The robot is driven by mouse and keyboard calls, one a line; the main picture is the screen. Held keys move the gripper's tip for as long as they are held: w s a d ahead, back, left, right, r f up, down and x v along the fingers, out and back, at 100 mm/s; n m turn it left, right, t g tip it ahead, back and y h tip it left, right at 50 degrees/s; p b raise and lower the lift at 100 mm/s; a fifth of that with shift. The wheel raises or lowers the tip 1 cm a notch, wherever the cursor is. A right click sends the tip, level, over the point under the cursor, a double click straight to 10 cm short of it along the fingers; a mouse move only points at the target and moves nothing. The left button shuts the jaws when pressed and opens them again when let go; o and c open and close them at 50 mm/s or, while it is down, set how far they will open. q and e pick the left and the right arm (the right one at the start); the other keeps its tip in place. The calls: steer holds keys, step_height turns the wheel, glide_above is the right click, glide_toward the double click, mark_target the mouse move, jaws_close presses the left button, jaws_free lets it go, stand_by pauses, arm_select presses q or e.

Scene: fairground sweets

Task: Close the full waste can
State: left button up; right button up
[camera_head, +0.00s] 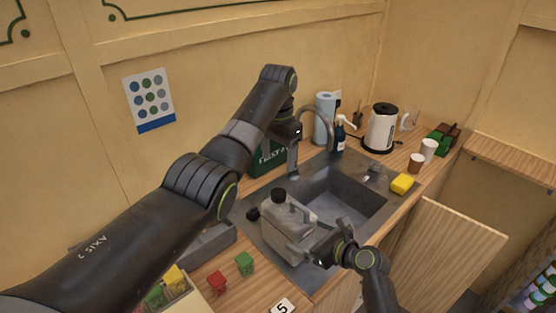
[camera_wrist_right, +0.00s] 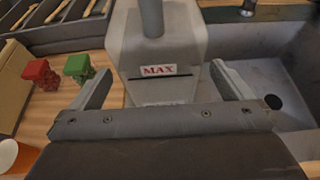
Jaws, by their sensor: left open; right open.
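The waste can (camera_head: 290,232) is a grey jerrycan standing upright at the left side of the sink. A dark round piece (camera_head: 279,195) is at its top; I cannot tell whether it is a fitted cap or an open neck. A small black piece (camera_head: 253,214) lies left of the can, possibly a loose cap. My right gripper (camera_head: 326,246) is open at the can's near side. In the right wrist view, the can (camera_wrist_right: 160,50), with a red MAX label, stands between its spread fingers. My left gripper (camera_head: 293,168) is open, pointing down above the sink's back edge, behind the can.
The sink basin (camera_head: 345,196) lies right of the can, with a tap (camera_head: 330,125) behind. A dark green container (camera_head: 266,158) is partly hidden by my left arm. A kettle (camera_head: 381,128) and yellow sponge (camera_head: 402,184) are right.

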steer(key=b+v, duration=0.1)
steer(key=v, duration=1.1)
steer(key=shift+b, duration=0.3)
steer(key=shift+s+r, duration=0.1)
steer(key=shift+d, duration=0.1)
